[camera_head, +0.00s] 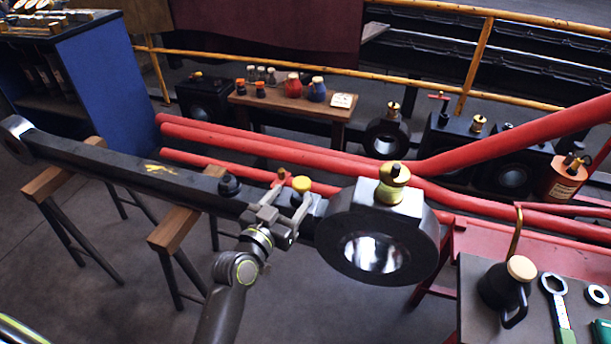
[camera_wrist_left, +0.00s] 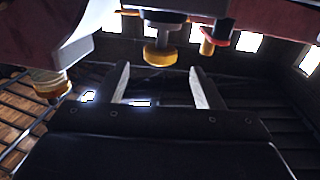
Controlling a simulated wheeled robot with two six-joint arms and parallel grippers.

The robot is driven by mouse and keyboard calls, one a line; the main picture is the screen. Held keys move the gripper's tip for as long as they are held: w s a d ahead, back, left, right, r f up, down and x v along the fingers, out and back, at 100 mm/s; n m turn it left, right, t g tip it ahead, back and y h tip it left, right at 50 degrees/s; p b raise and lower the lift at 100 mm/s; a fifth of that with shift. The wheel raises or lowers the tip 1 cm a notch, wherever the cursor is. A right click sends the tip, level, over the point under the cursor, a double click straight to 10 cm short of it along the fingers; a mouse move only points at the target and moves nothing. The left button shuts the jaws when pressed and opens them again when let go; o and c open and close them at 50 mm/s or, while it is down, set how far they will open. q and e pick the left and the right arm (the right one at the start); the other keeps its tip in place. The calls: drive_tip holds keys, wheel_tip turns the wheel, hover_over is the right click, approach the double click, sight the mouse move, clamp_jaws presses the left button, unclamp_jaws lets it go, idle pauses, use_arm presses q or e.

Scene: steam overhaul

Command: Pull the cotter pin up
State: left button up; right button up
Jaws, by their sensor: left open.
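A black connecting rod (camera_head: 150,180) lies across trestles, with a large round end (camera_head: 345,225) at its right. A yellow-topped knob (camera_head: 301,184) stands on the rod just left of that end. A smaller red and yellow piece (camera_head: 281,176) is beside it; I cannot tell for certain which is the cotter pin. My left gripper (camera_head: 291,198) is open at the near side of these. In the left wrist view, the yellow knob (camera_wrist_left: 160,55) shows between and beyond the open fingers (camera_wrist_left: 160,80), with the red and yellow piece (camera_wrist_left: 210,42) to its right. My right gripper is out of view.
A brass oil cup (camera_head: 393,185) stands on the rod's round end, close right of my left gripper. Red rods (camera_head: 290,158) run behind. A bench at lower right holds a black oil can (camera_head: 503,290) and a green-handled wrench (camera_head: 558,305). Wooden trestles (camera_head: 175,228) stand below the rod.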

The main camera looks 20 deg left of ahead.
sight(305, 178)
use_arm(q)
drive_tip(key=w, duration=0.2)
drive_tip(key=w+d, duration=0.1)
drive_tip(key=w, duration=0.4)
drive_tip(key=shift+w+d+p, duration=0.25)
drive_tip(key=shift+w+p, duration=0.1)
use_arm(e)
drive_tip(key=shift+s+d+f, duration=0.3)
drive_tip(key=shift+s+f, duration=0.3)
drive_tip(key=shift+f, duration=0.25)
use_arm(q)
drive_tip(key=shift+c, duration=0.4)
clamp_jaws()
